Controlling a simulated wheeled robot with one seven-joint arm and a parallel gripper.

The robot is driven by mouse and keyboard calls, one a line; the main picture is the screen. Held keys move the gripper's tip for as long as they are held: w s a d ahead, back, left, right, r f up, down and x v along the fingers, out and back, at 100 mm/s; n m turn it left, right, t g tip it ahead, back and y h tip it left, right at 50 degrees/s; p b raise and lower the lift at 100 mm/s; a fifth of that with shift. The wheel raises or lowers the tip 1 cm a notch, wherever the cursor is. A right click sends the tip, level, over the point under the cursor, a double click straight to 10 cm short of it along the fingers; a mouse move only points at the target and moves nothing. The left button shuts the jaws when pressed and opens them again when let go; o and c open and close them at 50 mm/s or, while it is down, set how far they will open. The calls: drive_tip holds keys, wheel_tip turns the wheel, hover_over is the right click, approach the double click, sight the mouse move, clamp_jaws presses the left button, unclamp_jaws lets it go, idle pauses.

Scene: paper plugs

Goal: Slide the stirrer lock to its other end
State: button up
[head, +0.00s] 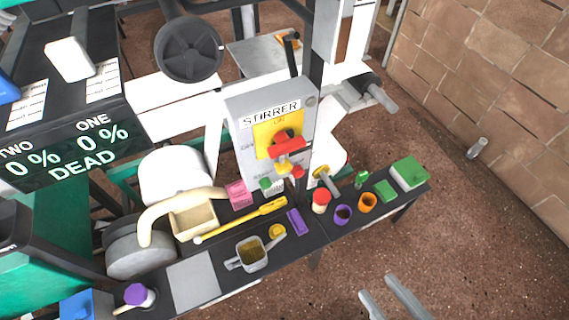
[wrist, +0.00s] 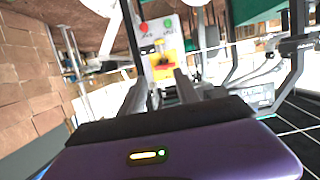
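The stirrer box (head: 246,135) is an upright grey cabinet labelled STIRRER, standing behind the dark bench. On its front is a yellow plate (head: 263,130) carrying a red handle (head: 287,146). I cannot tell which small part there is the sliding lock, or at which end it sits. The wrist view shows the panel too, with its yellow plate (wrist: 161,57) and red part beyond my fingers. My gripper (wrist: 160,78) is open and empty, apart from the box. In the head view its two grey fingers (head: 379,284) show at the bottom, in front of the bench.
The bench holds a yellow stick (head: 245,219), a grey jug (head: 251,254), a purple cup (head: 343,214), an orange cup (head: 367,201) and a green box (head: 409,173). A black lever (head: 291,52) rises behind the box. Open brown floor (head: 460,235) lies right of the bench.

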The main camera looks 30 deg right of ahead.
sight(283, 160)
drive_tip(key=shift+f, duration=0.25)
drive_tip(key=c, duration=0.5)
drive_tip(key=w+f+b, duration=0.2)
drive_tip(key=b, duration=0.1)
drive_tip(key=w+a+f+t+y+b, duration=0.1)
drive_tip(key=w+f+b, duration=0.1)
drive_tip(key=f+b, duration=0.1)
drive_tip(key=w+f+y+b, duration=0.1)
drive_tip(key=w+f+b, duration=0.1)
drive_tip(key=b, duration=0.1)
drive_tip(key=shift+a+f+n+t, duration=0.2)
drive_tip(key=shift+n+t, duration=0.1)
drive_tip(key=shift+t, duration=0.1)
clamp_jaws()
drive_tip(key=w+f+n+t+h+b, duration=0.1)
drive_tip(key=w+f+n+b, duration=0.4)
drive_tip(key=n, duration=0.7)
drive_tip(key=w+d+f+n+t+b, duration=0.15)
drive_tip(key=w+f+n+b, duration=0.25)
drive_tip(key=w+n+b, duration=0.55)
drive_tip(key=w+a+f+n+t+h+b, duration=0.15)
drive_tip(key=w+f+n, duration=0.25)
drive_tip(key=n, duration=1)
drive_tip(key=w+d+r+p, duration=0.1)
drive_tip(key=w+r+p, duration=0.5)
drive_tip(key=w, duration=0.4)
drive_tip(key=shift+r, duration=0.25)
